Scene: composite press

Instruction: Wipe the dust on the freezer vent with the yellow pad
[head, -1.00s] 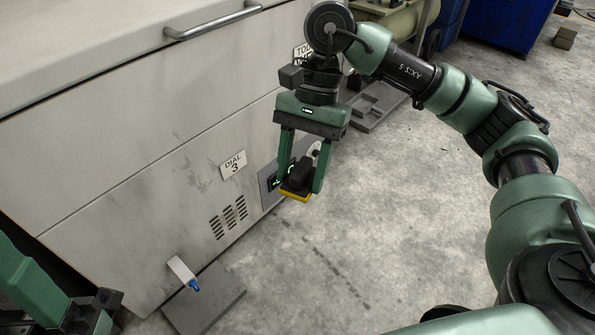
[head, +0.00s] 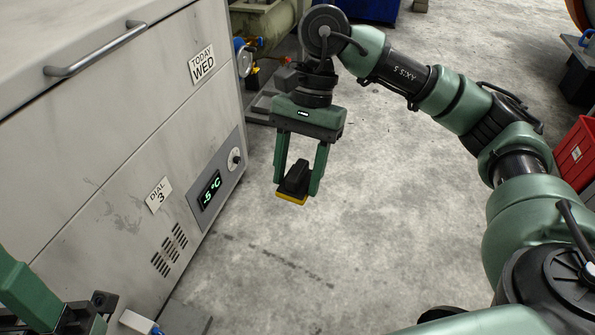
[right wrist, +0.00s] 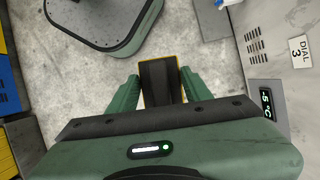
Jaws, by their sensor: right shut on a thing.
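The freezer (head: 95,165) is a scuffed pale chest at the left of the head view. Its vent (head: 169,250) is a patch of dark slots low on the front, below the "DIAL 3" label; grey smudges show on the panel nearby. The vent also shows at the right wrist view's top right (right wrist: 260,65). My right gripper (head: 297,188) is shut on the black block of the yellow pad (head: 291,200), holding it yellow side down, to the right of the freezer and apart from it. The pad shows between the fingers in the right wrist view (right wrist: 160,80). My left gripper (head: 85,310) shows partly at the lower left; its fingertips are unclear.
A display (head: 210,190) reading -5 °C and a knob (head: 235,158) are on the freezer front. A grey plate (head: 185,318) lies on the floor by the freezer. A red crate (head: 575,155) stands at the right edge. The floor between is clear.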

